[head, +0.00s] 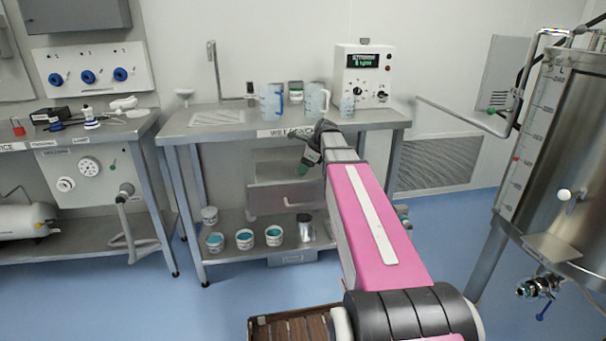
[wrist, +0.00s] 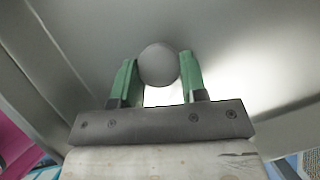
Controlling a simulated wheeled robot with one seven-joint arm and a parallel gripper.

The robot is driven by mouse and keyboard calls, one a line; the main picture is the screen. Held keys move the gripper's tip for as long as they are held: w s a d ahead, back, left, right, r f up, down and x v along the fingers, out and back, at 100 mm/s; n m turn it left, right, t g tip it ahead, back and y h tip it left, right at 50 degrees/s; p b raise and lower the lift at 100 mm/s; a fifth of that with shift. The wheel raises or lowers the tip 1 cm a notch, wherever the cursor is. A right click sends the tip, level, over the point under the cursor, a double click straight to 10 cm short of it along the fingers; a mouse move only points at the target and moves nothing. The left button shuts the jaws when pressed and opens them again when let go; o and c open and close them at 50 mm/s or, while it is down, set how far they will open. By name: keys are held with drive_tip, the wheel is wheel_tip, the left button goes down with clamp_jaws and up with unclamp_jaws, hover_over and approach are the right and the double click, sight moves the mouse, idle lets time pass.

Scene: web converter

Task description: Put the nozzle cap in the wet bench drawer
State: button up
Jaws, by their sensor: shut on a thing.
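The wet bench (head: 230,128) stands at the back, its label partly hidden by my arm. Its drawer (head: 268,203) is below the top and looks pulled out, with part of its inside showing. My gripper (head: 303,170) points down in front of the bench, over the drawer area. In the wrist view, my gripper's green fingers (wrist: 158,80) are shut on a rounded grey thing, which looks like the nozzle cap (wrist: 158,65). Bare metal surfaces lie beyond it. The cap cannot be made out in the head view.
Jugs (head: 271,102) and a control box (head: 362,75) stand on the bench top. Several tubs with teal contents (head: 245,239) stand on the lower shelf. A steel tank (head: 550,150) is at the right and another bench (head: 85,140) at the left.

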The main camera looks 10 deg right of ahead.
drive_tip(key=shift+f, duration=1.25)
drive_tip(key=o, duration=1.1)
drive_tip(key=shift+f, duration=0.1)
drive_tip(key=v, duration=1.2)
